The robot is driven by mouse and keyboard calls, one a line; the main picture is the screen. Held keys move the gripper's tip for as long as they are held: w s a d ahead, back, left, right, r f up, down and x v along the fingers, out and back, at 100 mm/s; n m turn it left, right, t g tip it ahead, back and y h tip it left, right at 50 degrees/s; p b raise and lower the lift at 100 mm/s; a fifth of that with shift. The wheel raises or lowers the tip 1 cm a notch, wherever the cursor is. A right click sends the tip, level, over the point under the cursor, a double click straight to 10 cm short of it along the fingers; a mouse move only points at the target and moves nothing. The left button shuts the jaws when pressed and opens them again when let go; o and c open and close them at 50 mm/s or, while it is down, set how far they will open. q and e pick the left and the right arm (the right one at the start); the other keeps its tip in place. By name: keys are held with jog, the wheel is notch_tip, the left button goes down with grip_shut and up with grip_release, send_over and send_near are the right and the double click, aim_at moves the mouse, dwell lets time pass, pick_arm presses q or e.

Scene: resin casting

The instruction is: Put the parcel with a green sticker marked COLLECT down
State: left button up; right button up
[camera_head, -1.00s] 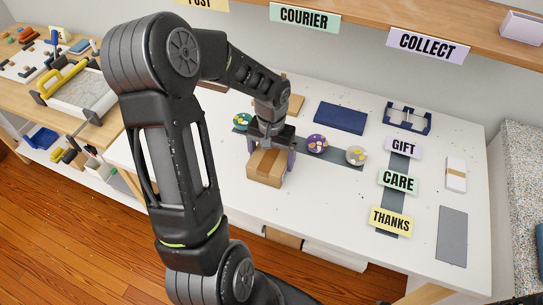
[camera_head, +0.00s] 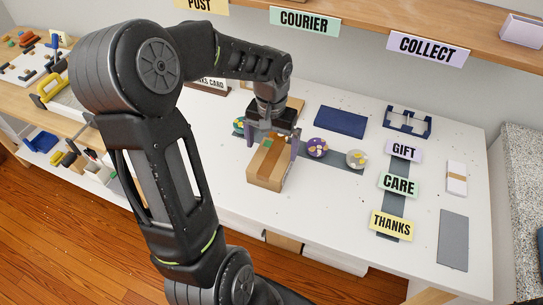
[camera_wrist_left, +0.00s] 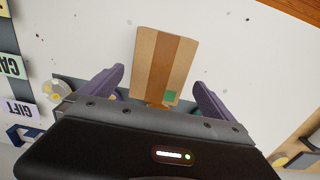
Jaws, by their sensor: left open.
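The parcel (camera_head: 268,162) is a brown cardboard box with a darker tape band and a small green sticker on top. It rests on the white table under my left gripper (camera_head: 271,145). In the left wrist view the parcel (camera_wrist_left: 165,62) lies beyond and between the fingers, with the green sticker at its near end; the sticker's writing is too small to read. My left gripper (camera_wrist_left: 160,88) is open, with a gap beside the parcel on each side. My right gripper is not in view.
Round decorated pieces, one purple (camera_head: 317,148) and one pale (camera_head: 357,159), lie on a grey strip right of the parcel. A blue pad (camera_head: 340,121) lies behind. A COLLECT sign (camera_head: 427,49) hangs on the shelf above.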

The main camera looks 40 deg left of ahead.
aim_at(272, 158)
pick_arm(q)
notch_tip(272, 158, up, 5)
jog(key=shift+r, duration=0.1)
dwell(0.7)
